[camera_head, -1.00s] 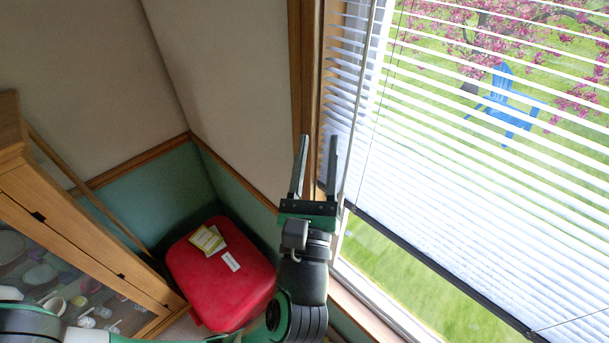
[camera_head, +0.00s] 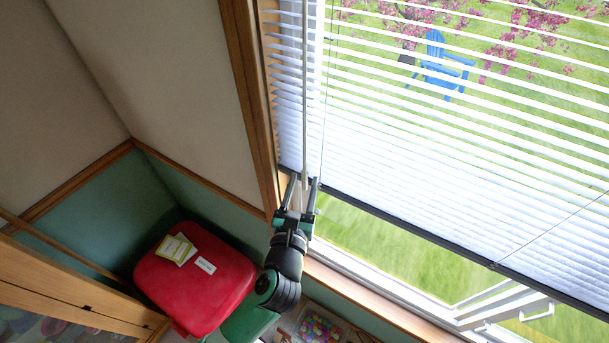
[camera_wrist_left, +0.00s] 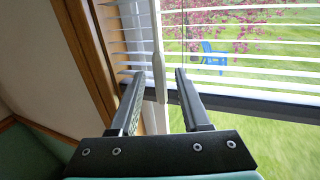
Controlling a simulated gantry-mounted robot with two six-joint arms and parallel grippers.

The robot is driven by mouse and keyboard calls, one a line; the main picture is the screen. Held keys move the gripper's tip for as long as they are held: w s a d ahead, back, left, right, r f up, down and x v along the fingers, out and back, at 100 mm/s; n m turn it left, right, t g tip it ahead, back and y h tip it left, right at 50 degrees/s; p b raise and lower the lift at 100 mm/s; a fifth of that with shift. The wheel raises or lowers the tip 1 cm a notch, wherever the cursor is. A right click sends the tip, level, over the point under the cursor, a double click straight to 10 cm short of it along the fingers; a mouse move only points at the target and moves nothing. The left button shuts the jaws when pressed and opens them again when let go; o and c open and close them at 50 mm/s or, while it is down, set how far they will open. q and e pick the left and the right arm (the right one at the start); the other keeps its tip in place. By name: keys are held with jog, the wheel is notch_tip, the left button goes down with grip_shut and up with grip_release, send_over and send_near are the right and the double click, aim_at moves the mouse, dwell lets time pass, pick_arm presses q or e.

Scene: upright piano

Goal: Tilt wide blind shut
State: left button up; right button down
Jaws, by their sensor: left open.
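The wide blind (camera_head: 420,150) hangs over the window with its white slats tilted partly open, so the garden shows through in stripes. It also shows in the left wrist view (camera_wrist_left: 262,62). Its pale tilt wand (camera_head: 305,90) hangs near the blind's left edge. In the left wrist view the wand (camera_wrist_left: 157,45) runs down between my finger tips, and its thicker lower end is there. My left gripper (camera_head: 303,181) is open near the blind's lower left corner, one finger on each side of the wand (camera_wrist_left: 159,73). I cannot tell whether either finger touches it. My right gripper is out of view.
The wooden window frame (camera_head: 250,90) stands just left of the blind. The dark bottom rail (camera_head: 420,228) slopes down to the right. Thin cords hang over the slats. A red case (camera_head: 190,285) sits in the corner below. A wooden cabinet (camera_head: 60,295) is at lower left.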

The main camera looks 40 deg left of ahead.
pick_arm(q)
jog(key=shift+x, duration=1.05)
jog(key=shift+s, duration=0.1)
grip_shut()
